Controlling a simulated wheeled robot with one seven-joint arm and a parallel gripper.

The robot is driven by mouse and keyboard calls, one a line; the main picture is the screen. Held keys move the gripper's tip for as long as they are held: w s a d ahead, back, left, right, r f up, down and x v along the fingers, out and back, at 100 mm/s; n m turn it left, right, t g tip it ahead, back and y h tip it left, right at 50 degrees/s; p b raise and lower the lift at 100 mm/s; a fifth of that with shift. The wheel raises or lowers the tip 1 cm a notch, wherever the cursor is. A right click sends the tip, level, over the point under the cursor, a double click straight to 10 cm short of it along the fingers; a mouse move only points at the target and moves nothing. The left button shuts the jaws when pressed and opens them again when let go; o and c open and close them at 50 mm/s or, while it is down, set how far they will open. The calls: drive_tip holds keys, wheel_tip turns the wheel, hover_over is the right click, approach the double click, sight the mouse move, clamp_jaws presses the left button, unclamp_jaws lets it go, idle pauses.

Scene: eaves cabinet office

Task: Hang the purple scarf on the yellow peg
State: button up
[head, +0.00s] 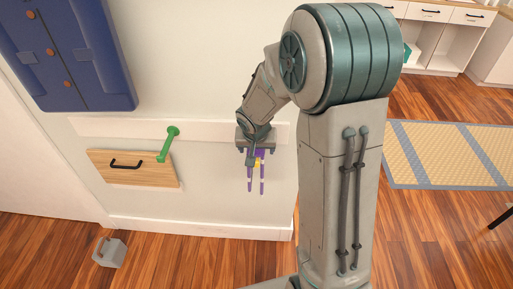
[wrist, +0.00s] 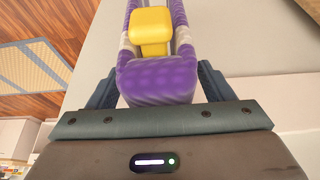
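The purple scarf (head: 250,181) hangs in a loop below my gripper (head: 256,154) in the head view, with its two strands pointing down along the wall. In the wrist view the scarf's purple fold (wrist: 157,82) lies between the dark fingers of my gripper (wrist: 157,88), which sit against its two sides. White bands show on both strands. Whether the fold rests on the peg is hidden.
A green peg (head: 168,144) sticks out from the white wall rail (head: 205,130) to the left. Below it is a wooden panel with a black handle (head: 104,165). A grey box (head: 111,254) stands on the floor.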

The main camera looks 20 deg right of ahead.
drive_tip(key=p+v, duration=0.2)
drive_tip(key=v, duration=1.2)
drive_tip(key=s+r+n+p, duration=0.1)
drive_tip(key=s+r+p, duration=0.2)
drive_tip(key=s, duration=0.6)
drive_tip(key=s+r+n+g+y+p, duration=0.1)
drive_tip(key=s+r+n+p, duration=0.1)
drive_tip(key=s+r+p, duration=0.2)
drive_tip(key=s+d+r, duration=0.1)
drive_tip(key=s+r, duration=0.1)
drive_tip(key=s, duration=0.2)
drive_tip(key=shift+s, duration=0.4)
idle(0.7)
